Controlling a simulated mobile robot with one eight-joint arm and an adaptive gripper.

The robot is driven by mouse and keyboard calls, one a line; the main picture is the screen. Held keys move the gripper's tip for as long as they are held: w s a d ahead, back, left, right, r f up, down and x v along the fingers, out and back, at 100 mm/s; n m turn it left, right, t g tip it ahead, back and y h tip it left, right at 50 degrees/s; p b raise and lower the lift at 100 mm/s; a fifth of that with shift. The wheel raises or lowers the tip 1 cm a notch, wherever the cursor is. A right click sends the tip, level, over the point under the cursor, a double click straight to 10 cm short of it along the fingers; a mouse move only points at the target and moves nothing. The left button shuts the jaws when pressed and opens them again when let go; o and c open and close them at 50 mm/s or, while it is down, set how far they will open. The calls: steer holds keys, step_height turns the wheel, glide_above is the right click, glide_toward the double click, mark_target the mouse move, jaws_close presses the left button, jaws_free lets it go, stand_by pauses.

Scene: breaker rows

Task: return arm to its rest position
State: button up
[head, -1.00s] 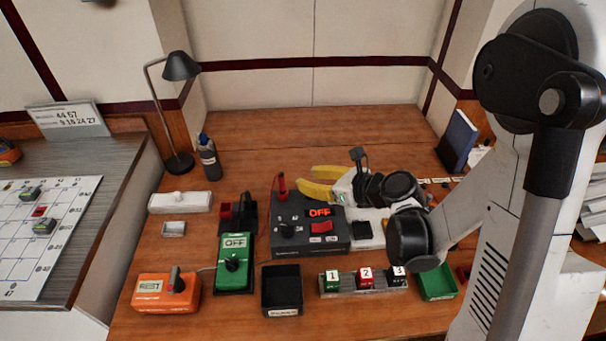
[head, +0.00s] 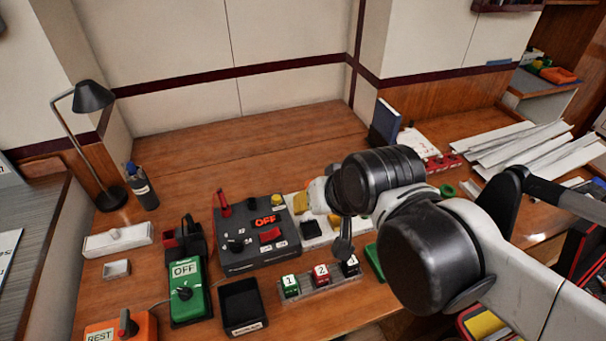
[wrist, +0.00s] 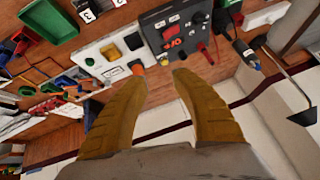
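My gripper (wrist: 160,74) shows in the wrist view with its two yellow fingers spread apart and nothing between them. Its tips point toward the desk with the dark control box (wrist: 175,30), seen upside down and apparently at some distance. In the head view my arm reaches in from the right, over the desk's right side. There my gripper (head: 302,203) is mostly hidden behind my black wrist joints; only a little yellow shows beside the dark control box (head: 258,250). That box has a lit red OFF display.
On the desk (head: 220,165) are a green OFF box (head: 190,300), an orange REST box (head: 118,331), a black tray (head: 243,308) and numbered blocks (head: 321,276). A lamp (head: 92,97) stands at the left. White strips (head: 530,145) lie at right. The back of the desk is clear.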

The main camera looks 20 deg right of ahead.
steer(key=shift+s+d+r+n+h, duration=0.1)
steer(key=shift+s+d+n+h, duration=0.1)
steer(key=shift+s+d+n, duration=0.25)
steer(key=shift+s+d+r+n+h, duration=0.1)
steer(key=shift+s+d+n+h, duration=0.15)
steer(key=shift+s+n, duration=0.4)
